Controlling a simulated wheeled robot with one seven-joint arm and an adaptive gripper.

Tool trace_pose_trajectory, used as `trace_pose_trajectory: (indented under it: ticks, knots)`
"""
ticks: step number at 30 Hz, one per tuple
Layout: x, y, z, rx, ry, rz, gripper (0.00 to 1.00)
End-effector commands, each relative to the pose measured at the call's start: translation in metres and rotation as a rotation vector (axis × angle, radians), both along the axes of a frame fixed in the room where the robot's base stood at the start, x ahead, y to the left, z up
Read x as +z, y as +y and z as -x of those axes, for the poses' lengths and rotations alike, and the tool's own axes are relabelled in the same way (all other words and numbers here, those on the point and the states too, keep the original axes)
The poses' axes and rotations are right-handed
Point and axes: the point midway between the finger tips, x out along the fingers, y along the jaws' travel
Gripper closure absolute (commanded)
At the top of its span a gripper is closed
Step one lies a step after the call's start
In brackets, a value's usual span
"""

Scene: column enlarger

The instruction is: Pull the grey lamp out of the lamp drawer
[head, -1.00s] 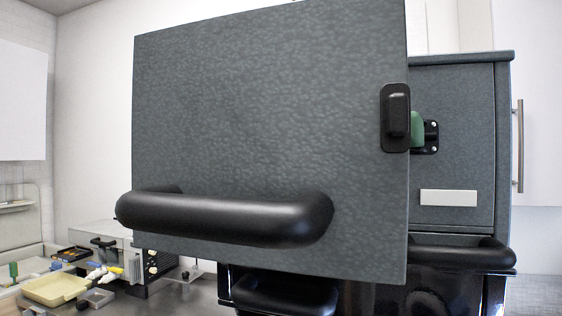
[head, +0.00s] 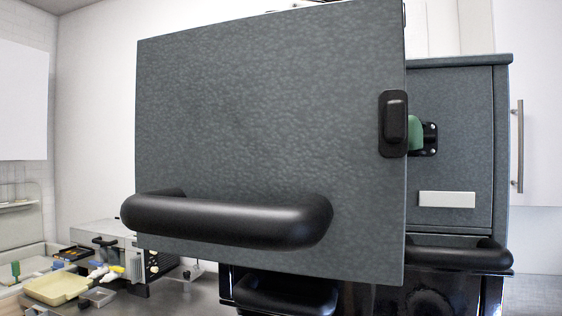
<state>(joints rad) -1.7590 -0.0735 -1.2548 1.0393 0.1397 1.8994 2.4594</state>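A large dark grey textured front panel (head: 265,130) fills the middle of the head view. It stands out toward me from the cabinet (head: 455,110) behind it; it looks like the front of the lamp drawer, but I cannot tell for sure. It has a thick black bar handle (head: 230,220) low down and a black latch (head: 395,123) at its right edge. The grey lamp is not visible, and the space behind the panel is hidden. A small piece of something shows above the panel's top edge, too little to identify. My gripper is not in view.
A green part on a black bracket (head: 430,138) sits on the cabinet beside the panel's right edge. Another black handle (head: 455,255) is below it. At lower left, a cream tray (head: 57,288) and a grey box-shaped device (head: 110,245) stand on the counter.

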Motion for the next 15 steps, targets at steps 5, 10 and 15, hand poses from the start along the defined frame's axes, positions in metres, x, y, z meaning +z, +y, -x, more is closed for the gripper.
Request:
trace_pose_trajectory:
  ticks: [5,10,15]
  knots:
    - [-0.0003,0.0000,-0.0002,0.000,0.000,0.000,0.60]
    - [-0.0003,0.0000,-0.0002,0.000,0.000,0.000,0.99]
    - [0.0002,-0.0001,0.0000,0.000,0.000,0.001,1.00]
